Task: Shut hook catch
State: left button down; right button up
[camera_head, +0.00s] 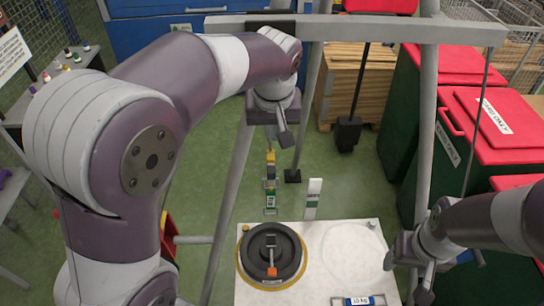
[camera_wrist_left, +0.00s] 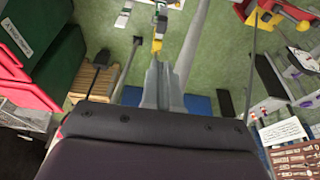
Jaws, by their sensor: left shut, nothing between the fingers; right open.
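A narrow hanging piece with a yellow part (camera_head: 270,158) and a green label lower down hangs below my left gripper (camera_head: 284,138) in the head view. The yellow part also shows in the left wrist view (camera_wrist_left: 157,45), just beyond the fingertips of my left gripper (camera_wrist_left: 156,66). The hook catch is too small to make out, so I cannot tell whether it is open or shut. My left gripper is shut and empty; I cannot tell whether it touches the hanging piece. My right gripper (camera_head: 424,286) is open and empty at the lower right, beside the white plate.
A black turntable (camera_head: 262,245) with an orange-tipped lever sits on the white plate (camera_head: 318,232). A grey overhead beam (camera_head: 400,28) crosses the top. A black weight (camera_head: 347,134) hangs to the right. Red-lidded green bins (camera_head: 490,122) stand at the right.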

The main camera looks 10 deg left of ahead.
pick_arm(q)
jog(key=p, duration=0.4)
send_near(272, 170)
jog(key=x, duration=0.5)
jog(key=shift+w+f, duration=0.1)
jog(key=shift+w, duration=0.15)
jog(key=shift+f, duration=0.65)
